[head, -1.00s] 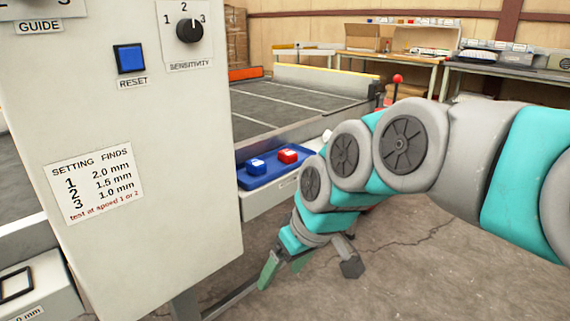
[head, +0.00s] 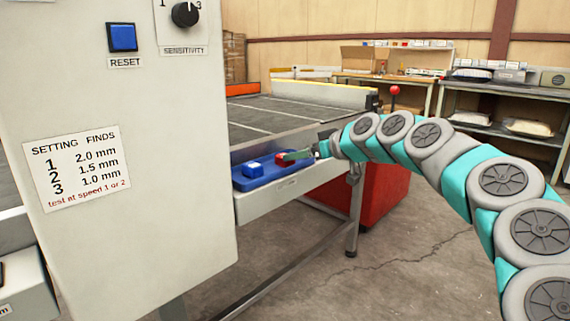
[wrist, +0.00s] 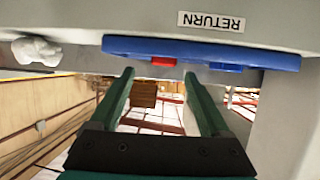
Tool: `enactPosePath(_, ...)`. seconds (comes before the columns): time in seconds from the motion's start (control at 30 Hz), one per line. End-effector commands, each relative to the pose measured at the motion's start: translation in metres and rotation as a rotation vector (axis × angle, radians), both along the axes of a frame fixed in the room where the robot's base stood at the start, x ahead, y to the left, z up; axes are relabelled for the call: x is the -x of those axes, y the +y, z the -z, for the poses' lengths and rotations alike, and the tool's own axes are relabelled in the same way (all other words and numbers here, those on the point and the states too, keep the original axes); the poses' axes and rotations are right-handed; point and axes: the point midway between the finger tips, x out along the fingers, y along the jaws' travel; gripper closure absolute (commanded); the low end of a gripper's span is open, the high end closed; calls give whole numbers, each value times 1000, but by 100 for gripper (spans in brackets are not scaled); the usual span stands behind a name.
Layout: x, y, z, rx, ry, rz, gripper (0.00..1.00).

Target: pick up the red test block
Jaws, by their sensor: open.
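The red test block (head: 281,159) sits at the right part of a blue tray (head: 262,183), beside a blue block with a white top (head: 253,168). My gripper (head: 297,155) comes in from the right, with its fingers at the red block and partly covering it. In the wrist view my gripper (wrist: 159,74) is open. A strip of the red block (wrist: 163,61) shows between and beyond the fingertips, at the edge of the blue tray (wrist: 130,45). I cannot tell whether the fingers touch the block.
The tray lies on a pale ledge (head: 285,192) beside the conveyor (head: 275,110). A large pale control cabinet (head: 180,210) stands close on the left. A red bin (head: 385,195) is below my arm. A white lumpy thing (wrist: 35,50) shows in the wrist view.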

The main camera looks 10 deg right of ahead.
Motion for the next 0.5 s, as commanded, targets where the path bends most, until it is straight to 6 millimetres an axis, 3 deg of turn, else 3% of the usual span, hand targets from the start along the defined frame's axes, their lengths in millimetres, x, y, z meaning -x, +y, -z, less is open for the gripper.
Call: enactPosePath(0.5, -44, 32, 23, 0, 2, -1, 20)
